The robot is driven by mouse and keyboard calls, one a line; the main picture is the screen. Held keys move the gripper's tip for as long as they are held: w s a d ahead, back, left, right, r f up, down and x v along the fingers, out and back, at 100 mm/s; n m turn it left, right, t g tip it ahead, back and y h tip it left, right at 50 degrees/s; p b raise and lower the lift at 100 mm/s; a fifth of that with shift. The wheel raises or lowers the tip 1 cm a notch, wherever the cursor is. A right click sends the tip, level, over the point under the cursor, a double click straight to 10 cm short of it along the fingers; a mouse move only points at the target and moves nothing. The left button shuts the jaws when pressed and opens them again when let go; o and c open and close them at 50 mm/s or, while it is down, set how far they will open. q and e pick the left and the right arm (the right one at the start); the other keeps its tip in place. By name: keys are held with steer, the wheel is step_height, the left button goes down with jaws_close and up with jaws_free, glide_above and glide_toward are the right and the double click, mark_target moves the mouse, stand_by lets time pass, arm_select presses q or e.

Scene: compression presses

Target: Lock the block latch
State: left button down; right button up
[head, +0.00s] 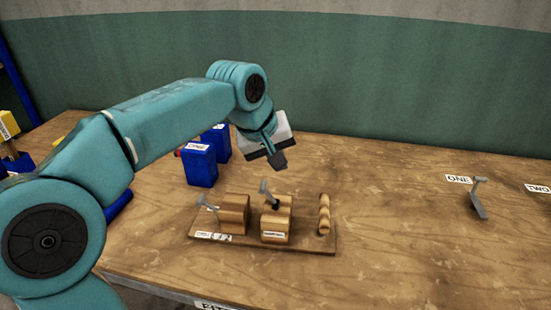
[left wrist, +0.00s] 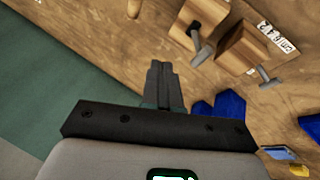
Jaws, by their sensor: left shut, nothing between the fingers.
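A wooden fixture board (head: 310,246) lies on the table and carries wooden blocks. The left block (head: 235,212) has a grey metal latch lever (head: 206,203) at its left side. The middle block (head: 275,228) has a white label on its front and a grey lever (head: 265,188) standing up, tilted. In the left wrist view, the two blocks (left wrist: 206,12) (left wrist: 240,48) and their levers (left wrist: 196,36) (left wrist: 266,76) show at upper right. My left gripper (head: 278,160) is above and behind the middle block, apart from it. Its fingers (left wrist: 160,70) are shut and empty.
A knobbed wooden piece (head: 324,214) stands at the board's right end. Another grey lever (head: 479,198) is far right, near a label reading ONE (head: 459,179). The table between is clear.

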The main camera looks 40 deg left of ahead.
arm_select(q)
steer(key=s+a+p+v, duration=0.1)
steer(key=v, duration=0.9)
steer(key=shift+a+f, duration=0.2)
steer(key=shift+a, duration=0.05)
